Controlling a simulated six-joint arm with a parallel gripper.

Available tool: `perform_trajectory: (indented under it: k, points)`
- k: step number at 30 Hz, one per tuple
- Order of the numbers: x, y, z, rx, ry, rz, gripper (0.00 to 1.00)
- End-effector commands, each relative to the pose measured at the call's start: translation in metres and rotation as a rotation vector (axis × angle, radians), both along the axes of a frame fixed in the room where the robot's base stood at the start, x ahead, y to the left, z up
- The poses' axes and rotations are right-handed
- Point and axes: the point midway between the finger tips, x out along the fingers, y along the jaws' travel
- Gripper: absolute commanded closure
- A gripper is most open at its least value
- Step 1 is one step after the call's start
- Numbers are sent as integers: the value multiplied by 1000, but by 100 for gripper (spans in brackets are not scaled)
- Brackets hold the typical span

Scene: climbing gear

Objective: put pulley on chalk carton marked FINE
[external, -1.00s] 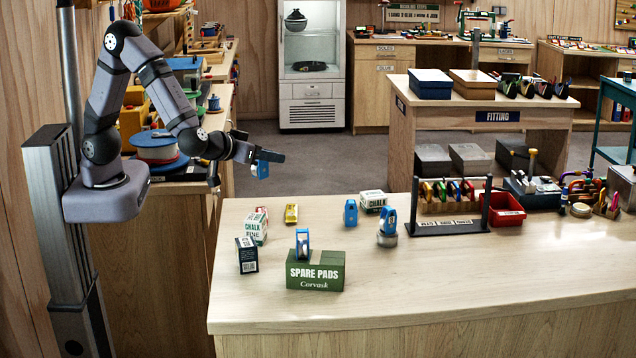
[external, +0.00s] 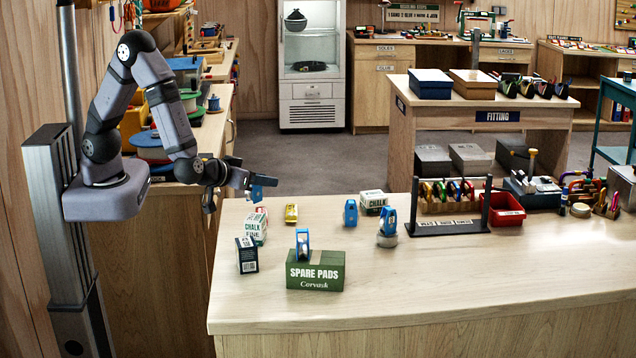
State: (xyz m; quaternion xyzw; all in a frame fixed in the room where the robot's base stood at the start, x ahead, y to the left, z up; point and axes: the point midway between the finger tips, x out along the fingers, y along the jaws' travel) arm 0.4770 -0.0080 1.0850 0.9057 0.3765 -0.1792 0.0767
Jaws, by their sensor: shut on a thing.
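My gripper (external: 266,181) is shut on a blue pulley (external: 256,191), held in the air beyond the table's back left corner. The pulley is small here and partly covered by the fingers. The chalk carton marked FINE (external: 253,229), white with green lettering, stands at the table's left, below and close to the gripper in the picture; the pulley is apart from it. Other blue pulleys stand on the green SPARE PADS box (external: 302,243), on the table (external: 351,212), and at a silver round piece (external: 387,222).
Another chalk carton (external: 373,199) is farther back. A rack (external: 450,207) of coloured gear stands right. The table front right is clear.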

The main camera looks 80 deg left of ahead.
Motion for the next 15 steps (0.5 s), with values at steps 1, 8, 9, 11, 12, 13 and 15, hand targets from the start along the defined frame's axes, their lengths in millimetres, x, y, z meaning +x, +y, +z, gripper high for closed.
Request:
perform_trajectory:
  k: [1,8,9,11,12,13,15]
  points:
    - [0,0,-1,1,1,0,100]
    - [0,0,-23,3,4,-1,100]
    - [0,0,-27,3,4,-1,100]
    - [0,0,-33,3,4,-1,100]
    - [0,0,-36,2,3,-2,100]
    - [0,0,-38,1,3,-1,100]
    - [0,0,-41,1,1,-1,100]
